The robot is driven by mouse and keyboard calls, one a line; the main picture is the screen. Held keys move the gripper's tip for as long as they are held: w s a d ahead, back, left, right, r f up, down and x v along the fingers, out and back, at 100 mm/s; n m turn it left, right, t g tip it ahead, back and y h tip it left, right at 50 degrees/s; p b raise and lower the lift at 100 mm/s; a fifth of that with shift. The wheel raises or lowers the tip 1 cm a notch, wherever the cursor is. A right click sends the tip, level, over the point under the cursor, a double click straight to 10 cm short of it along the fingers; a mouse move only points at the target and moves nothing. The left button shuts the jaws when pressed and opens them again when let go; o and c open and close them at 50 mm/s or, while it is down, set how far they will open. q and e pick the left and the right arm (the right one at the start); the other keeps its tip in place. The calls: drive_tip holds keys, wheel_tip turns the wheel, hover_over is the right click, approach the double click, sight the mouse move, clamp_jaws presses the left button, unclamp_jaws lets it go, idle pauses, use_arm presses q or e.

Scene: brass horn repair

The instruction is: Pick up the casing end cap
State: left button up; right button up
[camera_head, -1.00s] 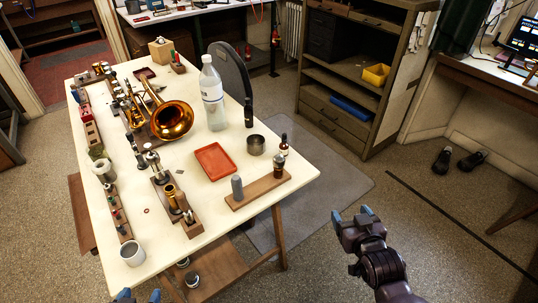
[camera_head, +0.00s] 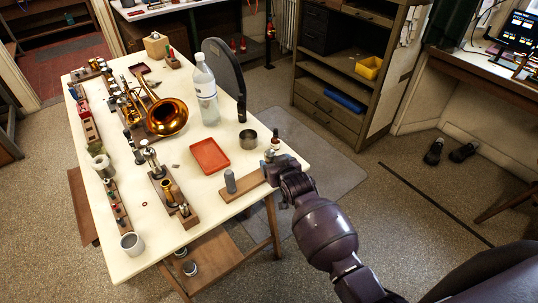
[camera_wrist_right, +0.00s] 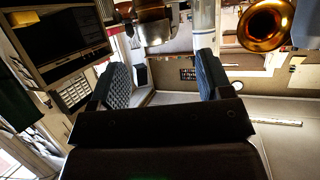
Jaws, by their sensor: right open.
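My right gripper (camera_head: 272,157) is at the table's right edge, beside the far end of the wooden board (camera_head: 236,187), with its jaws open. In the wrist view the two dark, ridged fingers (camera_wrist_right: 160,84) stand apart with nothing held between them. The small bottle (camera_head: 275,139) shows just behind the gripper, and the gripper hides part of that board end. I cannot tell for certain which small part is the casing end cap. Small metal parts (camera_head: 184,209) stand on a wooden block near the table's front. My left gripper is not in view.
A metal cup (camera_head: 248,139), a red tray (camera_head: 210,156), a clear bottle (camera_head: 205,92) and a brass horn (camera_head: 167,117) stand near the gripper's side of the table. A grey cylinder (camera_head: 230,181) stands on the board.

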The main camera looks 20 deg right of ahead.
sight(271, 154)
drive_tip(key=shift+d+r+x, duration=0.1)
drive_tip(key=shift+d+x, duration=0.1)
drive_tip(key=shift+x, duration=0.9)
drive_tip(key=shift+d+r+x, duration=0.15)
drive_tip(key=shift+x, duration=0.9)
drive_tip(key=shift+b+x, duration=0.35)
drive_tip(key=shift+x, duration=0.55)
drive_tip(key=shift+r, duration=0.1)
drive_tip(key=c, duration=1)
